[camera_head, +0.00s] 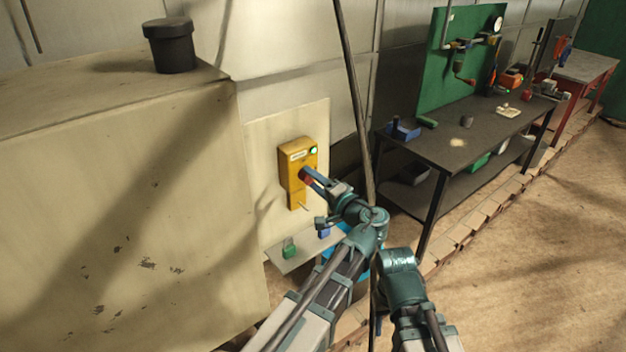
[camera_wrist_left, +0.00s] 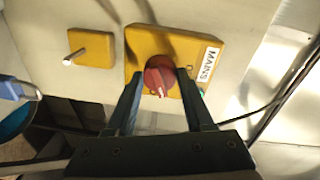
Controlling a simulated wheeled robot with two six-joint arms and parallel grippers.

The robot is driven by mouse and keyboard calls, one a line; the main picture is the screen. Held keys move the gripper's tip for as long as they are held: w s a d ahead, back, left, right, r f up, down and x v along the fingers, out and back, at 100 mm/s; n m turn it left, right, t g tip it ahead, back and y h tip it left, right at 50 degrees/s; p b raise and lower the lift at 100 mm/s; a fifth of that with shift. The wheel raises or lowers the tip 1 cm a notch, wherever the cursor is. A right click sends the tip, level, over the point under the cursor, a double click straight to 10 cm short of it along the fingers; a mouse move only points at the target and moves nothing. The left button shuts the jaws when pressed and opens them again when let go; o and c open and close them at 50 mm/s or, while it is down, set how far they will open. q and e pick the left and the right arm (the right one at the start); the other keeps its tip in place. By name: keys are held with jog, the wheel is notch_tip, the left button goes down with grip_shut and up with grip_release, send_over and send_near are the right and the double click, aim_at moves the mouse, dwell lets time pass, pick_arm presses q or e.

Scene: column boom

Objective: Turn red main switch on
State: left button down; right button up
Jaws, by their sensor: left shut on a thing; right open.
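The red main switch (camera_head: 304,176) is a round knob on a yellow box (camera_head: 291,153) fixed to a pale panel. In the left wrist view the red knob (camera_wrist_left: 159,76) sits between the two dark fingers of my left gripper (camera_wrist_left: 160,95), which is shut on it. Its white pointer mark points toward the bottom of that view. A white MAINS label (camera_wrist_left: 208,64) is beside it. A green lamp (camera_head: 313,150) is lit on the box. My left gripper (camera_head: 307,177) reaches the knob from the right in the head view. My right gripper does not show; only its arm does.
Below the box is a yellow plate (camera_head: 297,201) with a metal peg. A small shelf holds a green padlock (camera_head: 289,249) and a blue padlock (camera_head: 324,233). A large beige cabinet (camera_head: 110,220) stands left. A dark workbench (camera_head: 470,135) stands right, with open floor before it.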

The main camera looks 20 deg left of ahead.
pick_arm(q)
jog(key=m, duration=0.4)
jog(key=shift+f+m, duration=0.1)
jog(key=shift+m, duration=0.3)
dwell(0.4)
jog(key=shift+c, duration=1.4)
grip_release()
jog(key=shift+s+d, duration=0.1)
jog(key=shift+d, duration=0.05)
